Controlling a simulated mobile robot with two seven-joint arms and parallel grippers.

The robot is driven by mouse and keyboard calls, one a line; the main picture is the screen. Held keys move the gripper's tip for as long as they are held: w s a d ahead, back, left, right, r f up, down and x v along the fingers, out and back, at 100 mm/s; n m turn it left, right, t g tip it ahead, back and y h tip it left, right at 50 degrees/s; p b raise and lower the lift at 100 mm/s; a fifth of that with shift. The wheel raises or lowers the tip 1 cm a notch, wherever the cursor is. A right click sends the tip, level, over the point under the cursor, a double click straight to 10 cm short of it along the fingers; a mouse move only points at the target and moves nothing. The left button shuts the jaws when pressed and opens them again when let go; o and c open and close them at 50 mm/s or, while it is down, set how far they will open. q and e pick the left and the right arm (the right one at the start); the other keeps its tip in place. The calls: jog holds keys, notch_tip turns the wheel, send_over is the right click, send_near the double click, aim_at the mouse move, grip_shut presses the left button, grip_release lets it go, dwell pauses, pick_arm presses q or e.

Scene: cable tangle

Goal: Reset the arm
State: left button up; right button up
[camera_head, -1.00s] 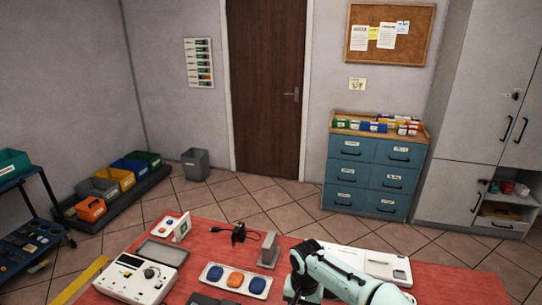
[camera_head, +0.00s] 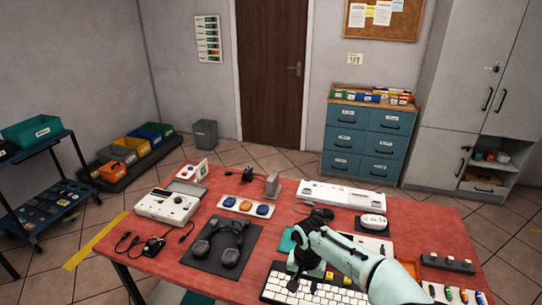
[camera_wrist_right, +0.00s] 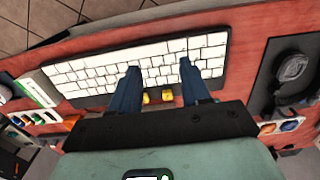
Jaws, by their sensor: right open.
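My right arm reaches in from the lower right in the head view, and its gripper (camera_head: 300,277) is over the left part of a white keyboard (camera_head: 275,290) near the table's front edge. In the right wrist view the two dark blue fingers of the right gripper (camera_wrist_right: 158,88) are spread apart with nothing between them. The keyboard (camera_wrist_right: 88,70) lies beyond the fingertips there. Two small yellow pieces (camera_wrist_right: 167,95) show between the fingers. I cannot tell whether the fingers touch the keyboard. My left gripper is not in view.
The red table (camera_head: 140,262) holds headphones on a dark mat (camera_head: 243,262), a white device (camera_head: 168,204), a tray of coloured pieces (camera_head: 247,206) and dark cables (camera_head: 150,246). A blue drawer cabinet (camera_head: 368,140) stands behind. A cart (camera_head: 42,185) is at the left.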

jog(key=s+f+y, duration=0.1)
jog(key=s+f, duration=0.2)
jog(key=f, duration=0.3)
jog(key=s+f+n+g+y, duration=0.1)
jog(key=s+f, duration=0.1)
jog(key=f, duration=0.4)
jog(key=s+f+y, duration=0.1)
jog(key=s+f, duration=0.2)
jog(key=f, duration=0.3)
jog(key=s+d+f, duration=0.1)
jog(key=s+f, duration=0.3)
jog(key=s, duration=0.4)
jog(key=s+d+f+m, duration=0.1)
jog(key=s+f, duration=0.4)
jog(key=s, duration=0.4)
jog(key=s+d+f, duration=0.1)
jog(key=s+f, duration=0.3)
jog(key=s, duration=0.4)
jog(key=shift+s+d+f+y, duration=0.2)
jog(key=shift+f+y, duration=0.1)
jog(key=shift+y, duration=0.1)
jog(key=shift+d+m, duration=0.1)
jog(key=shift+m, duration=0.2)
